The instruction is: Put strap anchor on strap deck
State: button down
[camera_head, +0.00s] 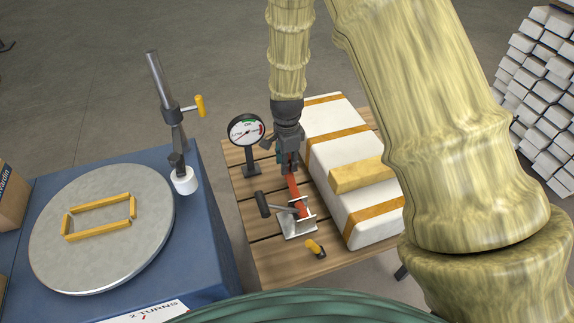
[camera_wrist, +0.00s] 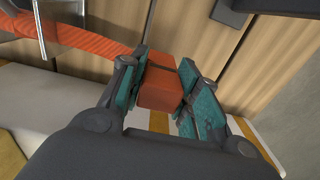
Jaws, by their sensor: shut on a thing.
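The strap anchor is an orange-red block (camera_wrist: 160,90), with a dark band across it in the wrist view. My gripper (camera_head: 289,163) is shut on it, a teal-padded finger on each side. An orange strap (camera_head: 293,188) runs from the block to a metal ratchet (camera_head: 298,223) with a black-ended handle (camera_head: 262,203). The slatted wooden deck (camera_head: 270,268) lies under the ratchet; I take it as the strap deck. My gripper is left of the white bale (camera_head: 330,125). I cannot tell whether the block touches the deck, and in the head view the gripper mostly hides it.
A dial gauge (camera_head: 246,130) stands just left of my gripper. A small yellow-and-black piece (camera_head: 315,248) lies near the ratchet. A blue table (camera_head: 205,240) with a round turntable (camera_head: 150,235) and a post (camera_head: 160,85) stands at left. White blocks (camera_head: 540,90) are stacked at right.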

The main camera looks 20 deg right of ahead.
jog(key=shift+f, duration=1.1)
jog(key=shift+f, duration=0.15)
jog(key=c, duration=1.1)
grip_release()
jog(key=shift+o, duration=0.2)
notch_tip(320, 180, up, 12)
jog(key=shift+r+b, duration=0.15)
jog(key=shift+b, duration=0.2)
